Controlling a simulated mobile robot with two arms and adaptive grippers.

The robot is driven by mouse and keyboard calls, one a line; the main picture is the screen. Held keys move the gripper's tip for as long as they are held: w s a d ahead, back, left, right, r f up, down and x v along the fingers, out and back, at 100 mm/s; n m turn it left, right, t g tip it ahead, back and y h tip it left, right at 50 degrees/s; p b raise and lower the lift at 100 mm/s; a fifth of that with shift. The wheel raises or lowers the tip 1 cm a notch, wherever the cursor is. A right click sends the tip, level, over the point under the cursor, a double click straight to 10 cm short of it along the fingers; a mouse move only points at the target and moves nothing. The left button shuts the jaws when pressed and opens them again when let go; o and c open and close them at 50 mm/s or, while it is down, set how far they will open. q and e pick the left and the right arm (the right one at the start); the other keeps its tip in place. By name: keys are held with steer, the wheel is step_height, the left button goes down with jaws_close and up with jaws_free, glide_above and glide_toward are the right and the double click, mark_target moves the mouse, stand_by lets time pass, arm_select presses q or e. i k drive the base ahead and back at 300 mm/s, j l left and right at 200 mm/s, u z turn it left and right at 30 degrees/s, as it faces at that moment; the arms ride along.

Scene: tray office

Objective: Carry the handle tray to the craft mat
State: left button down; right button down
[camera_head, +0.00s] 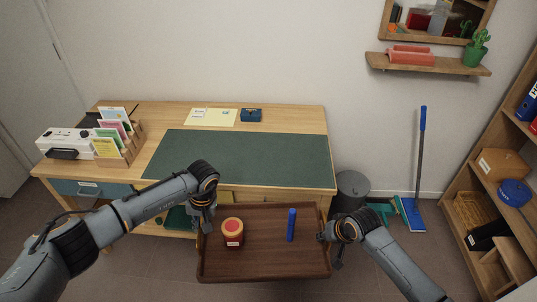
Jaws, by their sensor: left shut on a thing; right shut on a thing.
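The brown handle tray (262,269) is held level in front of the desk, at its near edge. On it stand a red jar with an orange-yellow lid (232,232) at the left and a blue cylinder (291,225) at the right. My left gripper (205,222) is shut on the tray's left side. My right gripper (329,239) is shut on its right side. The fingertips are partly hidden by the wrists. The dark green craft mat (240,157) lies flat on the desk beyond the tray, with its surface bare.
Paper (212,117) and a blue box (251,115) lie behind the mat. A grey bin (352,187), a broom (420,160) and shelves (455,207) are at the right.

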mark_target(241, 154)
steer(key=i+j+z, duration=0.1)
steer(key=i+j, duration=0.4)
steer(key=i, duration=0.15)
steer(key=i+j+z, duration=0.1)
steer(key=i+j, duration=0.45)
steer(key=i, duration=0.1)
